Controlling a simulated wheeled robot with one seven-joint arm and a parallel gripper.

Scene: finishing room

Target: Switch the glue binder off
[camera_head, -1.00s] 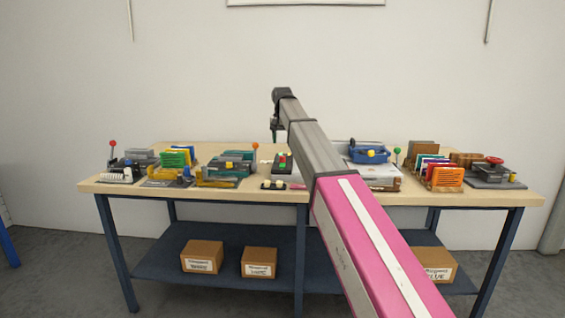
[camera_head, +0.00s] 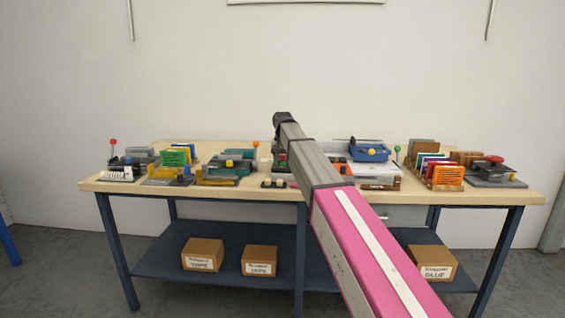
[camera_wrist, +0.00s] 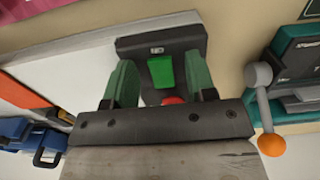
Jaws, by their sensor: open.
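A dark switch box (camera_wrist: 135,46) with a small label on its face carries a raised green button (camera_wrist: 161,71) and a red button (camera_wrist: 173,100). In the wrist view my gripper (camera_wrist: 157,74) is open, one green-padded finger on each side of the green button. Nothing is between the pads except the view of the buttons; the red one is partly covered by the gripper's dark crossbar. I cannot tell if the fingers touch the box. In the head view the buttons (camera_head: 282,161) are mostly hidden behind my arm.
A teal machine (camera_wrist: 297,50) with a grey lever and orange knob (camera_wrist: 271,145) stands close on the right. A white machine bed (camera_wrist: 80,65) and a blue clamp (camera_wrist: 25,133) lie on the left. More devices and racks fill the workbench (camera_head: 230,194).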

